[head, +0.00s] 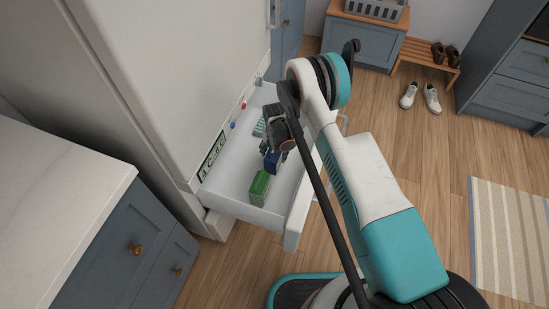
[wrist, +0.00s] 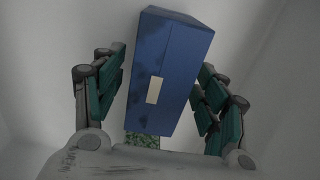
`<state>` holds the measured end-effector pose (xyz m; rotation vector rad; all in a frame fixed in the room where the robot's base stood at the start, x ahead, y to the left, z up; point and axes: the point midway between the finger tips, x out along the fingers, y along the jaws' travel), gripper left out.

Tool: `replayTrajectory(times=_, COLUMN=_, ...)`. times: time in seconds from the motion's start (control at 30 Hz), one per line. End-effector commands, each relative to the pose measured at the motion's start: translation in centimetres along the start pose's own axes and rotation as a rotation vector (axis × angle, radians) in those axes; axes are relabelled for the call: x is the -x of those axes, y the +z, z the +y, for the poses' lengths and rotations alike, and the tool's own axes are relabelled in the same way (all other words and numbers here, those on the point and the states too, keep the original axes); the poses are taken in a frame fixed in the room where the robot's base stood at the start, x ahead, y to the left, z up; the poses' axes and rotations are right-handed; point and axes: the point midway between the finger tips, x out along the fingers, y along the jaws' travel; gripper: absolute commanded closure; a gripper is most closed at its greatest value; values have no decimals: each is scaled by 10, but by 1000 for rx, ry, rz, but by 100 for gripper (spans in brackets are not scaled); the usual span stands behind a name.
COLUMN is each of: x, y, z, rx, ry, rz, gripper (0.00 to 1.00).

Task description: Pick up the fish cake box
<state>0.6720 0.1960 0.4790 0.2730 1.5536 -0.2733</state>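A blue box (wrist: 172,75) with a small pale label fills the middle of the wrist view, slightly tilted there. In the head view the blue box (head: 271,161) shows just below my gripper (head: 281,146), inside the open white drawer (head: 231,184). My gripper (wrist: 163,88) has one teal-padded finger on each side of the blue box. A narrow gap shows at the left finger; the right finger overlaps the box's edge, and contact there is unclear. The gripper looks open. No name is readable on the box, so I cannot confirm it is the fish cake box.
A green box (head: 260,188) stands in the drawer nearer the front; a green patterned thing (wrist: 142,141) shows below the blue box. A light teal item (head: 259,127) lies farther back. The drawer walls and tall white cabinet (head: 170,75) bound the space closely.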

Motion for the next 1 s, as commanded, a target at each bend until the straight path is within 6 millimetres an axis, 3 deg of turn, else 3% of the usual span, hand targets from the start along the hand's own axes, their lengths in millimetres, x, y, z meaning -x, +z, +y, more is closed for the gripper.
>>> replayTrajectory(times=0.03, x=0, y=0, z=0, rx=0, ry=0, rz=0, gripper=51)
replayTrajectory(times=0.2, x=0, y=0, z=0, rx=0, ry=0, rz=0, gripper=90)
replayTrajectory(times=0.23, x=0, y=0, z=0, rx=0, ry=0, rz=0, gripper=91)
replayTrajectory(times=0.67, x=10, y=0, z=0, rx=0, ry=0, rz=0, gripper=91)
replayTrajectory(times=0.87, x=39, y=0, z=0, rx=0, ry=0, rz=0, gripper=91)
replayTrajectory(times=1.0, x=74, y=0, z=0, rx=0, ry=0, rz=0, gripper=91)
